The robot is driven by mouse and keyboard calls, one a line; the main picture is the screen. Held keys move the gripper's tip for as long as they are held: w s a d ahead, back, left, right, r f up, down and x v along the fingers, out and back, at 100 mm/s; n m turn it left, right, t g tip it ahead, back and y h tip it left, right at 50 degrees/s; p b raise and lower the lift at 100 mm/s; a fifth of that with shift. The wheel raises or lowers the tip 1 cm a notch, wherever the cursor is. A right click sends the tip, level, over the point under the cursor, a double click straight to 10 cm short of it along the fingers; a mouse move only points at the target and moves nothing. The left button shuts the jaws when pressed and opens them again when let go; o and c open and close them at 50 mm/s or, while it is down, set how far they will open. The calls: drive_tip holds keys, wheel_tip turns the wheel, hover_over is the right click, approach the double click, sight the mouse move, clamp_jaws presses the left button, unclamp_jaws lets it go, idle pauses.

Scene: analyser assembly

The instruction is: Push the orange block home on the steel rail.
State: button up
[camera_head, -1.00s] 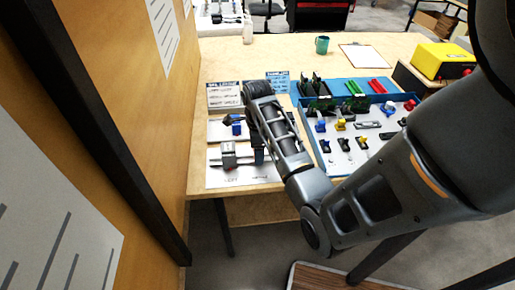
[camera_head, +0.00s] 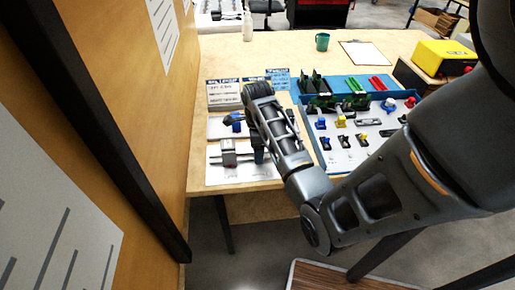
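The steel rail (camera_head: 217,160) lies on a white sheet near the front left of the bench. A grey block (camera_head: 228,147) with a little reddish colour sits on it. I cannot make out a clearly orange block; it may be hidden behind my arm or too small to tell. My arm comes in from the right and covers the right end of the rail area. My gripper (camera_head: 258,155) seems to show only as a dark piece beside the arm, just right of the grey block. Its fingers are hidden, and contact with the block cannot be told.
A blue part (camera_head: 237,125) lies on a sheet behind the rail. A blue-edged tray (camera_head: 343,160) with several small parts stands right of my arm. A green mug (camera_head: 322,41), clipboard (camera_head: 363,53) and yellow box (camera_head: 441,57) are farther back. A wooden wall (camera_head: 120,110) rises close on the left.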

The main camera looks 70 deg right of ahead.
drive_tip(key=shift+f, duration=0.4)
drive_tip(key=o, duration=1.2)
drive_tip(key=shift+c, duration=0.2)
drive_tip(key=shift+r, duration=0.15)
drive_tip(key=shift+r, duration=3.4)
